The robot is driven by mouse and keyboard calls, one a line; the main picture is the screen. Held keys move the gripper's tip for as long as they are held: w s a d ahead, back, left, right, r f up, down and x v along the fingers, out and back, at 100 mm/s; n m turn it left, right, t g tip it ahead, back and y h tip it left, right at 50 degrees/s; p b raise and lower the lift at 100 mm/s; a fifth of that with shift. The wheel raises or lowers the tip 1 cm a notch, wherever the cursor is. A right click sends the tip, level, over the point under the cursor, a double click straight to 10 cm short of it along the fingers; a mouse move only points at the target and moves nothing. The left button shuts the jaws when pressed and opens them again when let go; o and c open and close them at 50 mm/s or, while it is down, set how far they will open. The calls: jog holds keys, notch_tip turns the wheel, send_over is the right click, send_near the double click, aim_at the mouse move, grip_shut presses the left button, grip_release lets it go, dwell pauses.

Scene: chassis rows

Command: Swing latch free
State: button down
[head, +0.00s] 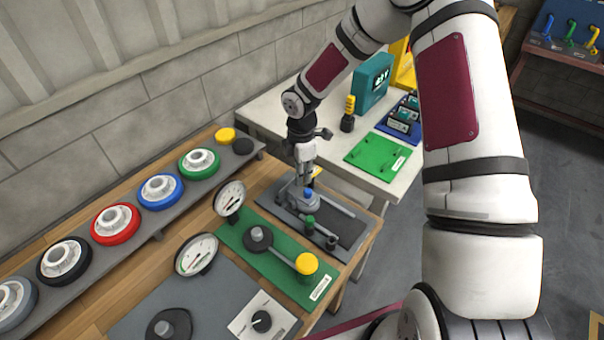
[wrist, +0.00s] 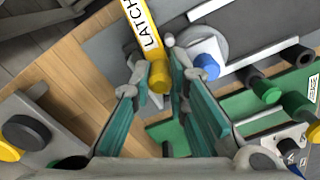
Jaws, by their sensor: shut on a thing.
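The latch is a yellow bar marked "LATCH" (wrist: 143,28) with a yellow knob (wrist: 160,76) at its end in the wrist view. In the head view only a small yellow piece of the latch (head: 317,171) shows beside my gripper. My gripper (head: 305,180) is low over the far end of a grey fixture plate (head: 351,236). In the wrist view my gripper's teal fingers (wrist: 168,75) are on either side of the yellow knob, shut on it. The exact contact is partly hidden by the fingers.
A blue knob (head: 308,193) on a round grey base stands close to my gripper, with a green knob (head: 310,220) nearer. A green plate (head: 262,262) with a yellow-knobbed lever (head: 306,264) and dial gauges (head: 230,197) lie on the near side.

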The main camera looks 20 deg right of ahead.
jog(key=m, duration=0.1)
jog(key=w+m+b, duration=0.1)
jog(key=m, duration=0.2)
jog(key=shift+w+a+b, duration=0.25)
jog(key=shift+w+b, duration=0.05)
jog(key=shift+w, duration=0.1)
jog(key=m, duration=0.1)
jog(key=w+m+b, duration=0.1)
jog(key=m, duration=0.2)
jog(key=shift+w+f+m+b, duration=0.1)
jog(key=shift+w+m+b, duration=0.2)
jog(key=shift+m+b, duration=0.1)
jog(key=m, duration=0.1)
jog(key=w+m+b, duration=0.1)
jog(key=shift+d+m, duration=0.25)
jog(key=shift+m, duration=0.05)
jog(key=shift+w+d+m+b, duration=0.2)
jog(key=shift+m+b, duration=0.05)
jog(key=shift+m, duration=0.6)
jog(key=shift+w+d+m+b, duration=0.2)
jog(key=shift+m+b, duration=0.05)
jog(key=shift+m, duration=0.6)
jog(key=c, duration=1.8)
grip_release()
jog(key=shift+r, duration=0.2)
notch_tip(320, 180, up, 12)
jog(key=shift+f, duration=0.1)
